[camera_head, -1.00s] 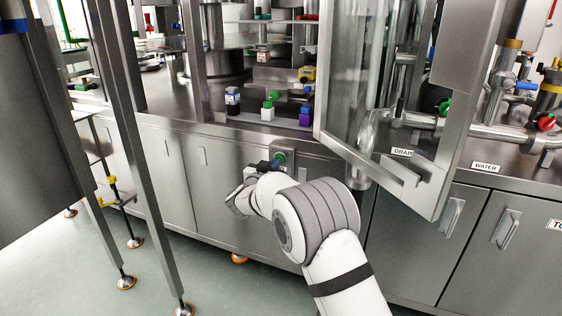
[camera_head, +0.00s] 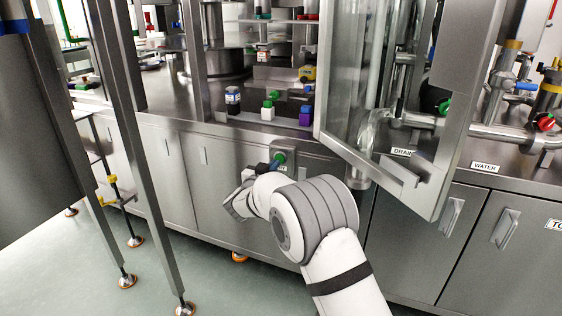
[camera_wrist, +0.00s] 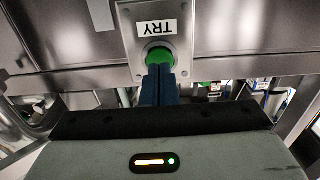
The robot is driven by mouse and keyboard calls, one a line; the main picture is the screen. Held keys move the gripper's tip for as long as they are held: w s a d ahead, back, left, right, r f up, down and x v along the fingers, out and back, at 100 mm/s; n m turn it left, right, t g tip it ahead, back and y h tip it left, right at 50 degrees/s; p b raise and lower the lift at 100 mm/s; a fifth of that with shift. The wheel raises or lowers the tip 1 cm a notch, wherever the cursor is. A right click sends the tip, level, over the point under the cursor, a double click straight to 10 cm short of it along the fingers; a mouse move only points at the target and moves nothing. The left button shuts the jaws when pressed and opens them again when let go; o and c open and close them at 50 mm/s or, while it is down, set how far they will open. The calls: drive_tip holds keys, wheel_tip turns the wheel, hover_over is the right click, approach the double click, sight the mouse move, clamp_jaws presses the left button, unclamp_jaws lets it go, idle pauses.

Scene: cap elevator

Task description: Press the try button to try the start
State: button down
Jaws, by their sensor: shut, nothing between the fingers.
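In the head view the green button (camera_head: 280,158) shows just beyond my gripper (camera_head: 273,164), partly hidden by my wrist.
An open glass door (camera_head: 350,80) hangs to the right above my arm. Small bottles with white, green and blue caps, such as the purple one (camera_head: 305,117), stand on the ledge above. A slanted metal post (camera_head: 140,150) stands to the left.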

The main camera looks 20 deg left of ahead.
drive_tip(key=s, duration=0.3)
drive_tip(key=shift+s+a, duration=0.15)
drive_tip(key=shift+s, duration=0.2)
idle(0.6)
